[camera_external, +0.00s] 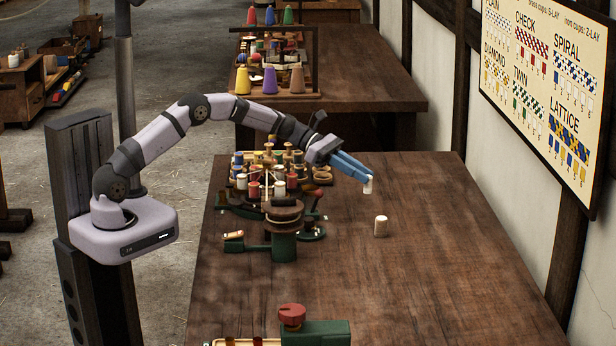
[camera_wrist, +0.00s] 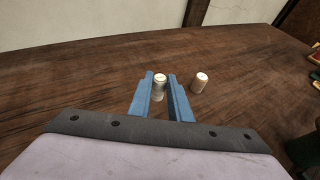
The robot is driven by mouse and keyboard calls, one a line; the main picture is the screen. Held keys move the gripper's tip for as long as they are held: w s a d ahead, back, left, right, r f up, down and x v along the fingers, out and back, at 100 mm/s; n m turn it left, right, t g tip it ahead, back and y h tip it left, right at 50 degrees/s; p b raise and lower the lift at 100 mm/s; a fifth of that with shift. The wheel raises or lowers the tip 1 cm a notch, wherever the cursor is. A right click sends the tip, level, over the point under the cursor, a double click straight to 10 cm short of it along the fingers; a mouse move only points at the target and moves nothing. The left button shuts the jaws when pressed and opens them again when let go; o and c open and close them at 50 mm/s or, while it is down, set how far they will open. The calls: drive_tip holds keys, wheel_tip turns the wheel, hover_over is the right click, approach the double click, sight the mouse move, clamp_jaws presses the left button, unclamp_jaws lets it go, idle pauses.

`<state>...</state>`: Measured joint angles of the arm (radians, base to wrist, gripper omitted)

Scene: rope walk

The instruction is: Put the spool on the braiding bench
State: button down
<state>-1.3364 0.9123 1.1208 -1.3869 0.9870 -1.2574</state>
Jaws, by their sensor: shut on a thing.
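My gripper (camera_external: 366,175) reaches out over the wooden bench (camera_external: 440,270) with its blue fingers shut on a small white spool (camera_external: 368,187). In the wrist view the held spool (camera_wrist: 159,82) shows between the fingertips of my gripper (camera_wrist: 160,85), with its pale top toward the camera. I cannot tell whether its lower end touches the bench top.
A cluster of coloured spools (camera_external: 275,175) and a green braiding device (camera_external: 284,240) stand left of my gripper. A green block with a red knob (camera_external: 292,316) is at the near edge. A pattern board (camera_external: 550,90) hangs on the right wall. The bench's right side is clear.

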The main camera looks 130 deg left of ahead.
drive_tip(key=shift+r, duration=1.95)
